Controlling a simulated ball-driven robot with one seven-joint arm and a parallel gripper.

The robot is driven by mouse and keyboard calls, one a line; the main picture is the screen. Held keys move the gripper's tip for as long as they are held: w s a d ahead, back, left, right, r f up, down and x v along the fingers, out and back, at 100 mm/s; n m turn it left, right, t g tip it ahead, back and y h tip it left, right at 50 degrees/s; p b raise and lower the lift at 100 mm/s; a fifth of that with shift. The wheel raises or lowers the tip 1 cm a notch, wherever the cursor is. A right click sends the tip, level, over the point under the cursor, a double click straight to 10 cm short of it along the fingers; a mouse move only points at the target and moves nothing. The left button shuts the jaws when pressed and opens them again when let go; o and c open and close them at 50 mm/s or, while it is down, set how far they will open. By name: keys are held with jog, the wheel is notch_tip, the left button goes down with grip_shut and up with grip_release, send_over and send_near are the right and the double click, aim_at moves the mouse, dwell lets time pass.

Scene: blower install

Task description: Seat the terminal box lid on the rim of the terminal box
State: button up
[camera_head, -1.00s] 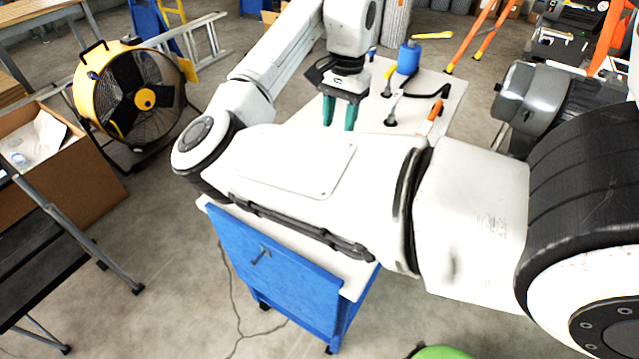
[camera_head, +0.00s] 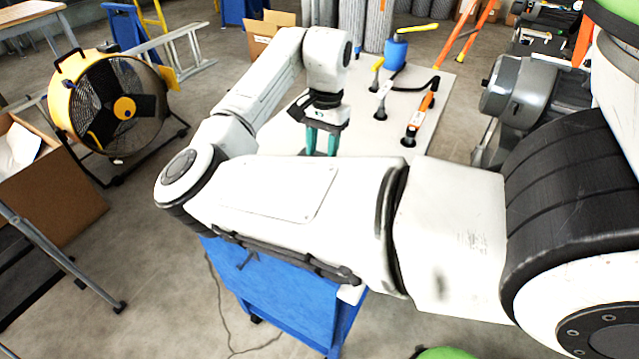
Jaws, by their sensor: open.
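My gripper (camera_head: 322,146) has teal fingers pointing down over the white top of the blue cart (camera_head: 362,142). The fingers are apart, with nothing visible between them. I cannot make out the terminal box lid; my arm hides the near part of the cart top. A grey motor-like machine (camera_head: 535,98) stands right of the cart, partly behind my arm. I cannot tell whether the terminal box or its rim is on it.
A yellow fan (camera_head: 85,115) and a cardboard box (camera_head: 60,200) stand left on open floor.

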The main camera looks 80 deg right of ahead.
jog(key=shift+w+a+f, duration=0.1)
jog(key=shift+a+f, duration=0.1)
jog(key=shift+f, duration=1.45)
jog(key=shift+w+a+f, duration=0.1)
jog(key=shift+a+f, duration=0.05)
jog(key=shift+f, duration=1.5)
jog(key=shift+c, duration=0.4)
grip_shut()
jog(key=shift+r, duration=0.1)
